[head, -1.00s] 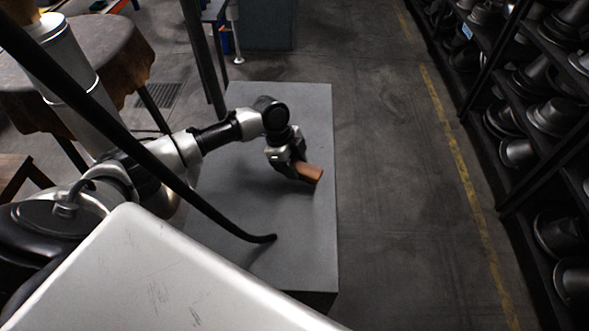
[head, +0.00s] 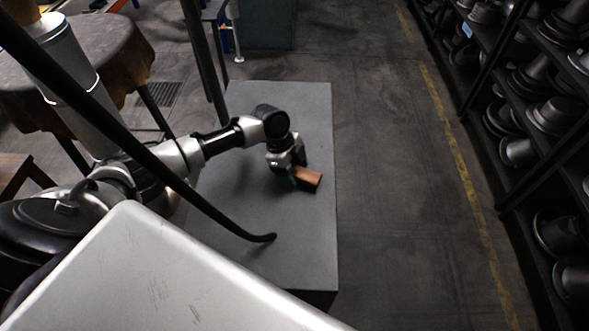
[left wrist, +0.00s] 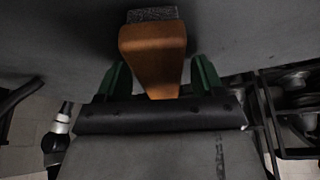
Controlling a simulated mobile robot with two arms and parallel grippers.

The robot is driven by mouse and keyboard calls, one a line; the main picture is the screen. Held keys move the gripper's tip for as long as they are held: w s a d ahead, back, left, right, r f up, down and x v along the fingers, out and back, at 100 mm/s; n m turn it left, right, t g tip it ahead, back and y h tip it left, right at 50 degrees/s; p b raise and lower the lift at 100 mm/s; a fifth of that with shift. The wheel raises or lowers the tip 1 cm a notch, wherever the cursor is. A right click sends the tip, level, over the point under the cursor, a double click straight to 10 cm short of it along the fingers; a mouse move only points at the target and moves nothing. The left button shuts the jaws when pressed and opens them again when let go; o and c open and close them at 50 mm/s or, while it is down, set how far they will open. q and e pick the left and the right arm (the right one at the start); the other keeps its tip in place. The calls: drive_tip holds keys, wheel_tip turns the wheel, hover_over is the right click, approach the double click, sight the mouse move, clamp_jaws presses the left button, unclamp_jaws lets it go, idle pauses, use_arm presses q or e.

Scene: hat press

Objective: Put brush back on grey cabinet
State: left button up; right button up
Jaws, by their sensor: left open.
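The brush (head: 308,179), with an orange-brown wooden body, is at the right side of the grey cabinet (head: 305,115), and appears to rest on its top. In the left wrist view the brush (left wrist: 153,48) shows its wood and a dark bristly end at the top. My left gripper (head: 291,176) is low over the cabinet, at the brush's left end. In the left wrist view its green fingers (left wrist: 161,80) are open, one on each side of the brush's narrow end. Contact with the fingers cannot be told. My right gripper is not in view.
A dark curved rod (head: 180,185) crosses in front of the cabinet. A round table with a brown cover (head: 115,50) stands at the back left. Racks of metal hat forms (head: 550,115) line the right side. The floor between is clear.

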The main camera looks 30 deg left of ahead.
use_arm(q)
drive_tip(key=b+v, duration=0.1)
drive_tip(key=v, duration=1.1)
